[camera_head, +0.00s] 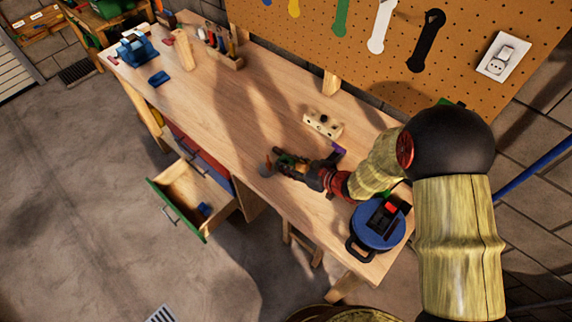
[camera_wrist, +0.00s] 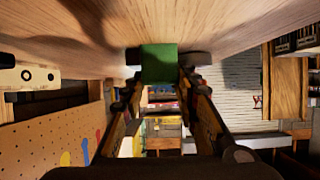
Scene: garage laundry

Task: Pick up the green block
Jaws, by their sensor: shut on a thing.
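The green block (camera_wrist: 159,63) sits between the two fingertips of my gripper (camera_wrist: 163,60) in the wrist view. The fingers are shut on it from both sides. In the head view my gripper (camera_head: 280,164) is low over the front half of the wooden workbench (camera_head: 230,110), pointing left. The block is small and mostly hidden among the fingers there. I cannot tell whether it touches the bench top or is just clear of it.
A pale block with holes (camera_head: 323,124) lies behind my gripper. A blue round tool (camera_head: 378,226) stands at the bench's right end. A drawer (camera_head: 192,198) is open below the front edge. The bench left of my gripper is clear.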

